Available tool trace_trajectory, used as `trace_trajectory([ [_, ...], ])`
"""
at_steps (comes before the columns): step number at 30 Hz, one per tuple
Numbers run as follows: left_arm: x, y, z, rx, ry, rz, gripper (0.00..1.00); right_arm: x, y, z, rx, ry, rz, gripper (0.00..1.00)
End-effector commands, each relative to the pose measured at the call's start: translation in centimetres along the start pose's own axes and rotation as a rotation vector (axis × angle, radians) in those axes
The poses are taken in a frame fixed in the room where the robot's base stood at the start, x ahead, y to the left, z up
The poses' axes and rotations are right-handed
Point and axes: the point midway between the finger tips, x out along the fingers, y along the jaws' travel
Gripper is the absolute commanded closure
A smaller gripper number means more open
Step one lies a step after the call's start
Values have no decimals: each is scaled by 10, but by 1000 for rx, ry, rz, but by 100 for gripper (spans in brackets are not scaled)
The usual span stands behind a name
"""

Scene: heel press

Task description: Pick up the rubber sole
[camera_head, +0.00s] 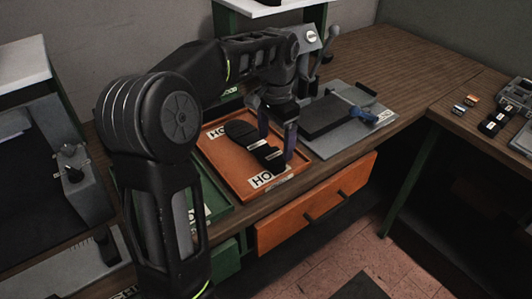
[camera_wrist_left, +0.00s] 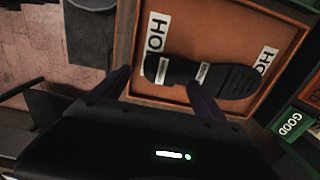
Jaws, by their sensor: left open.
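The rubber sole (camera_head: 241,131) is black with small white labels and lies flat in an orange tray (camera_head: 216,160). In the left wrist view the sole (camera_wrist_left: 236,82) lies lengthwise across the picture, its narrower labelled end at the left. My left gripper (camera_head: 277,138) is open and empty, pointing down over the tray near that labelled end. In the left wrist view its two fingers (camera_wrist_left: 158,84) appear on either side of the labelled end. I cannot tell how high the tips are above the tray. My right gripper is not in view.
A grey plate (camera_head: 345,140) with a dark block and a blue-handled tool (camera_head: 362,114) lies right of the tray. A green tray (camera_head: 205,197) is at its left. An orange drawer front (camera_head: 315,200) is below the bench edge. Small parts lie on the right bench.

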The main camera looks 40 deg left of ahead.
Motion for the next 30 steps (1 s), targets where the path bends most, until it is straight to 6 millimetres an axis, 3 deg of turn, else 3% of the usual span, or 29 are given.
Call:
trace_trajectory([
  [11,46,-2,1,-1,-2,1,18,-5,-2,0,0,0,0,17],
  [30,47,-2,0,0,0,0,21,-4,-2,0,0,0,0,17],
])
